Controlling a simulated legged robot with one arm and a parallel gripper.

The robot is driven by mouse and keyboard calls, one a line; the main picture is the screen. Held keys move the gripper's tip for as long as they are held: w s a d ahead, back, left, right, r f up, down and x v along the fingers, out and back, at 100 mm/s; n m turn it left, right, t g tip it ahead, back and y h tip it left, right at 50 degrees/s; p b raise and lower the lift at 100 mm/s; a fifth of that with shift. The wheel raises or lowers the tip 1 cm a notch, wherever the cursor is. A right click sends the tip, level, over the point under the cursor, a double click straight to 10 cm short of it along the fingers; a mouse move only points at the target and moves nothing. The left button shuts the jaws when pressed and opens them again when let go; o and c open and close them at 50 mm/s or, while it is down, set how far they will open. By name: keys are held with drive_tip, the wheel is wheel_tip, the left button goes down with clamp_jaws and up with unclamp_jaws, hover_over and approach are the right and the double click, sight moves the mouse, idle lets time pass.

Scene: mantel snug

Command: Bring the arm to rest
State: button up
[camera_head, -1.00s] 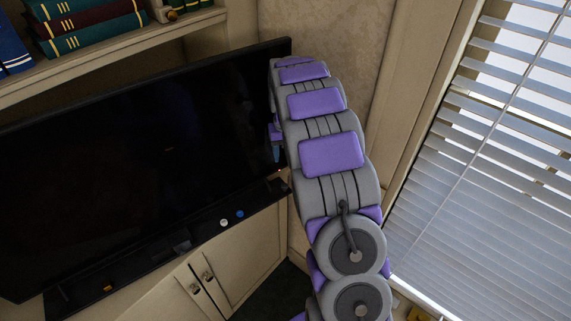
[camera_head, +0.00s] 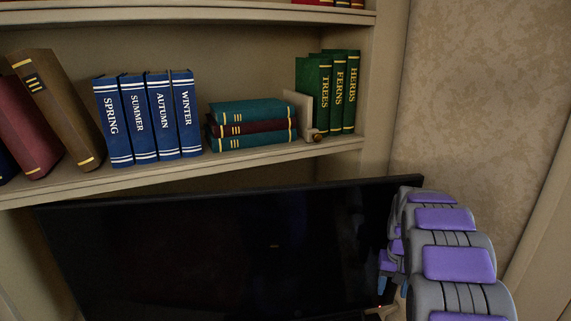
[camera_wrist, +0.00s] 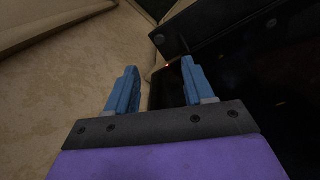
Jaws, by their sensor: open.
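My gripper (camera_wrist: 158,85) shows in the wrist view with its two blue fingers apart and nothing between them. Beyond the fingers are the black television's edge with a small red light and the beige wall. In the head view my grey and purple arm is at the lower right, in front of the right end of the television (camera_head: 220,245). The gripper itself is mostly hidden behind the arm there. I cannot tell how close the fingers are to the television.
Above the television a shelf (camera_head: 60,188) holds blue season books (camera_head: 148,117), a flat stack of books (camera_head: 252,126), green books (camera_head: 340,95) by a bookend (camera_head: 300,115), and leaning red and brown books (camera_head: 58,110). Bare patterned wall (camera_head: 475,110) is at the right.

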drive_tip(key=s+a+r+n+b, duration=0.1)
drive_tip(key=s+a+r, duration=0.2)
drive_tip(key=s+a, duration=0.4)
drive_tip(key=s+a+r+b, duration=0.1)
drive_tip(key=s+a+r, duration=0.3)
drive_tip(key=s, duration=0.6)
drive_tip(key=s+a+f+n, duration=0.1)
drive_tip(key=s+a, duration=0.3)
drive_tip(key=s, duration=0.7)
drive_tip(key=s+a+f+n+g+b, duration=0.1)
drive_tip(key=s+a, duration=0.3)
drive_tip(key=s, duration=0.7)
drive_tip(key=shift+s+f+g+b, duration=0.2)
drive_tip(key=shift+f+g+b, duration=0.1)
drive_tip(key=shift+f, duration=0.6)
